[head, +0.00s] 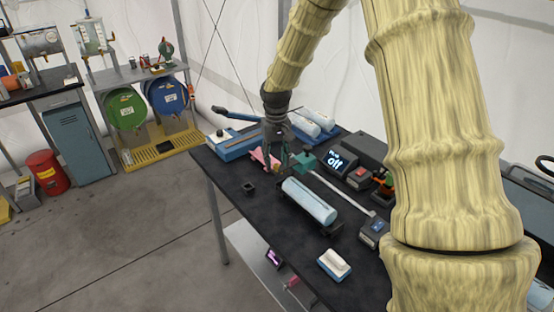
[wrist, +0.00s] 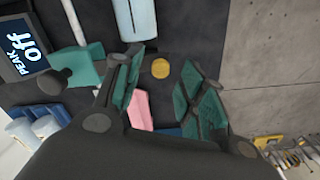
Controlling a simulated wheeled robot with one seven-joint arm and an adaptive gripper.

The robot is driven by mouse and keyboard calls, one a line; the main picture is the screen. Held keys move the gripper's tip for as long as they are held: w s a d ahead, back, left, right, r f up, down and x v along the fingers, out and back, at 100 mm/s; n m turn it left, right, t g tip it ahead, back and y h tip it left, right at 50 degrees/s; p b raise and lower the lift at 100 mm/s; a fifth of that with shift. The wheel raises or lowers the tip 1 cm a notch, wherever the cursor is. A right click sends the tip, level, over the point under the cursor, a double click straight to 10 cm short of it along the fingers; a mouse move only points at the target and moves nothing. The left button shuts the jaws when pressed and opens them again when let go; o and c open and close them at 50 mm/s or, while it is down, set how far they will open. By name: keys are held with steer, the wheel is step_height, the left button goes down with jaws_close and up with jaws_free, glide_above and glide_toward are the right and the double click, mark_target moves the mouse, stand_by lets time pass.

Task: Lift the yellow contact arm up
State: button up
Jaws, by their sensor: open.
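A small round yellow piece (wrist: 160,68), which seems to be the end of the yellow contact arm, shows in the wrist view against the dark table. It lies between the open fingertips of my gripper (wrist: 164,75), apart from both in the picture. The rest of the contact arm cannot be made out. In the head view my gripper (head: 276,160) points down over the far part of the table, and a small yellow-orange spot (head: 277,170) shows at its fingertips.
A pale blue cylinder (head: 309,201) lies on a cradle on the dark table (head: 225,170). A teal block (head: 304,161) with a pale rod and a display reading "off" (head: 341,161) stand right of my gripper. A blue device with a lever (head: 232,143) stands left.

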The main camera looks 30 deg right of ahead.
steer(key=shift+f, duration=0.9)
jaws_close()
